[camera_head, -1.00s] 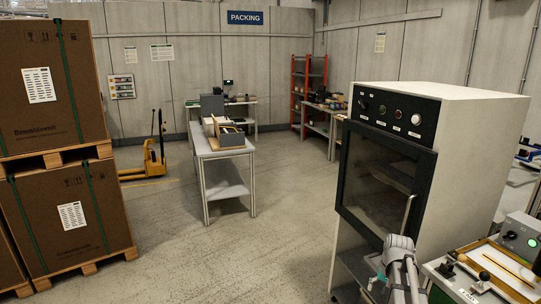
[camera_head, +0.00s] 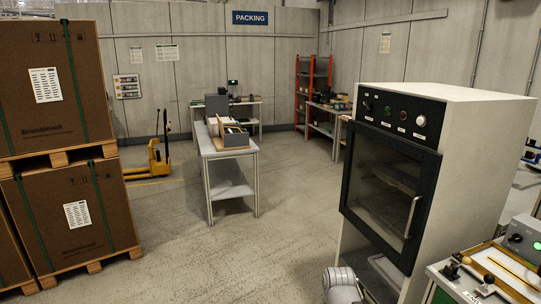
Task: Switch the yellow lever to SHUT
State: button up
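I cannot make out a yellow lever or a SHUT marking in the head view. A thin yellow strip (camera_head: 513,270) shows on the wooden-edged tray on the bench at the lower right, but I cannot tell what it is. Dark knobs (camera_head: 452,271) stand on the bench's left part, with a small label below them that is too small to read. A rounded grey-white part of my arm (camera_head: 342,284) shows at the bottom edge. My gripper is not in view.
A large cabinet (camera_head: 480,165) with a dark glass door stands left of the bench (camera_head: 436,270). A green-grey control box (camera_head: 525,232) sits behind the tray. Stacked cartons (camera_head: 60,150) stand at left. The floor (camera_head: 200,255) between is clear.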

aim_at(467, 261)
jog(key=z, duration=1.1)
jog(key=k, duration=0.5)
jog(key=z, duration=0.25)
jog(key=i, duration=0.45)
jog(key=z, duration=0.05)
